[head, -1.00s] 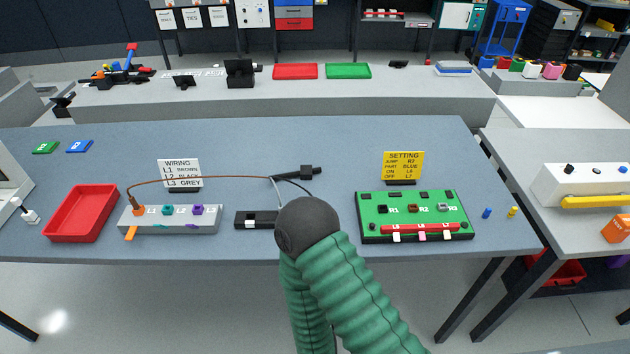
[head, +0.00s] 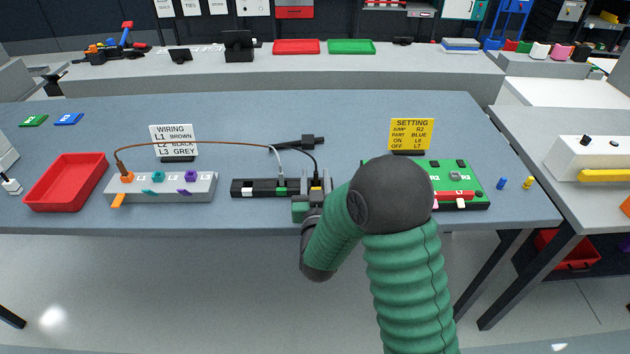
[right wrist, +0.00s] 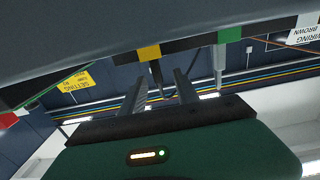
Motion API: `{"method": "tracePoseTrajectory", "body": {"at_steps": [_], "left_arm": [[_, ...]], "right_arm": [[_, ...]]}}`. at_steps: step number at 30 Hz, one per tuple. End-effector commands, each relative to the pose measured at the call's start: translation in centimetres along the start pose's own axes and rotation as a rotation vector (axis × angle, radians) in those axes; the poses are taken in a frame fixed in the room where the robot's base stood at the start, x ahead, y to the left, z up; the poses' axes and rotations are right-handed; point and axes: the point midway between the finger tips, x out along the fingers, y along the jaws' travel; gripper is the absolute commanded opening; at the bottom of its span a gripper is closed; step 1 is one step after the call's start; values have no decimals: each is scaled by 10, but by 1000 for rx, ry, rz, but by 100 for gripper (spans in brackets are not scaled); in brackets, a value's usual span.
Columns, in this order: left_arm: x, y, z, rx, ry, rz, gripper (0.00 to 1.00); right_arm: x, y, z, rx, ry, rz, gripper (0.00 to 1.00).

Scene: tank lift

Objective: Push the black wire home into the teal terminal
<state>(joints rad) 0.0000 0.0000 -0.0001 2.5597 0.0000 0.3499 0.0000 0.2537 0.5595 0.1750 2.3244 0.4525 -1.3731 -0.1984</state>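The grey terminal block (head: 185,193) stands left of centre in the head view, with an orange, a teal and a purple terminal on top. The teal terminal (head: 157,177) is the middle one and no wire shows in it. The black wire (head: 313,168) arches from the cable's black sheath to the yellow slot of the black wire holder (head: 262,188). My right gripper (head: 315,189) is at that slot. In the right wrist view its fingers (right wrist: 160,88) are apart, with the black wire's dark end (right wrist: 156,75) between them. My left gripper is not in view.
The brown wire (head: 200,144) runs from the orange terminal over to the cable sheath (head: 300,143). A grey wire (head: 281,165) stands in the holder's green slot. A red tray (head: 66,182) lies left of the block. My right arm partly hides the green board (head: 460,175).

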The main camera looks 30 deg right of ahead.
Motion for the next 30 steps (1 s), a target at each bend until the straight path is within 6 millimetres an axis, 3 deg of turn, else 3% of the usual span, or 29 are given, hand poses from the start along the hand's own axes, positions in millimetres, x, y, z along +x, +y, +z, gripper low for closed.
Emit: {"method": "tracePoseTrajectory", "body": {"at_steps": [4, 11, 19, 30], "left_arm": [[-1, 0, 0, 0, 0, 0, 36], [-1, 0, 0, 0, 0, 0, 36], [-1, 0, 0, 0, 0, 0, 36], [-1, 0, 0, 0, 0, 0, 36]], "right_arm": [[20, 0, 0, 1, -1, 1, 37], [21, 0, 1, 0, -1, 0, 36], [21, 0, 1, 1, -1, 0, 1], [21, 0, 1, 1, 0, 0, 0]]}}
